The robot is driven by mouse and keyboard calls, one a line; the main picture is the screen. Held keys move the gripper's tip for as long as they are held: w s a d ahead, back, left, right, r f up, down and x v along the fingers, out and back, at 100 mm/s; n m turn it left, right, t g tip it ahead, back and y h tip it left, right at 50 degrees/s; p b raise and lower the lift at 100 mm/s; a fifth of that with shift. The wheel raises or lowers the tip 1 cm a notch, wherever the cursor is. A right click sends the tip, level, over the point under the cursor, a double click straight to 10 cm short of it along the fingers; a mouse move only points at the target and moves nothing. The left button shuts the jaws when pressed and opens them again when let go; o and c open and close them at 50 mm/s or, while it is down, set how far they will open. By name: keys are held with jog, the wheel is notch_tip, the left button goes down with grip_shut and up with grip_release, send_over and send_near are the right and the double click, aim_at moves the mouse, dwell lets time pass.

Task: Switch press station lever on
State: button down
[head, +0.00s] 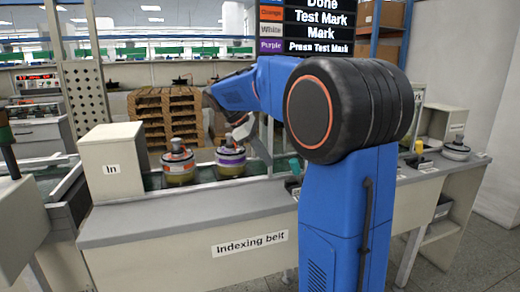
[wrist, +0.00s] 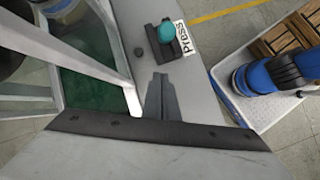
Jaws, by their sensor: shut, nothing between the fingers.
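The press station lever has a teal knob (wrist: 166,32) on a dark base, beside a "PRESS" label (wrist: 185,39) on the grey bench top in the wrist view. The knob also shows in the head view (head: 295,166), just left of my blue arm. I cannot tell whether the lever is on or off. My gripper (wrist: 160,76) is shut and empty in the wrist view, its dark fingers pointing toward the lever. The fingertips appear a short way from the lever, not touching it. In the head view my arm largely hides the gripper.
Another motor (head: 456,151) sits on the right bench. A sign (head: 305,28) stands behind. A dark round button (wrist: 138,51) is near the lever.

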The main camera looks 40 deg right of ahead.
aim_at(298, 174)
jog(key=x, duration=0.3)
jog(key=shift+s, duration=0.1)
jog(key=shift+s+d+r, duration=0.3)
jog(key=shift+s+d, duration=0.3)
jog(key=shift+d, duration=0.05)
jog(key=shift+s+d+r, duration=0.3)
jog(key=shift+s+d, duration=0.35)
jog(key=shift+d, duration=0.05)
jog(key=shift+s+d+r+y, duration=0.15)
jog(key=shift+d+r+y, duration=0.2)
jog(key=shift+d, duration=0.2)
jog(key=shift+s+d+r+y, duration=0.2)
jog(key=shift+d+r+y, duration=0.15)
jog(key=shift+d, duration=0.25)
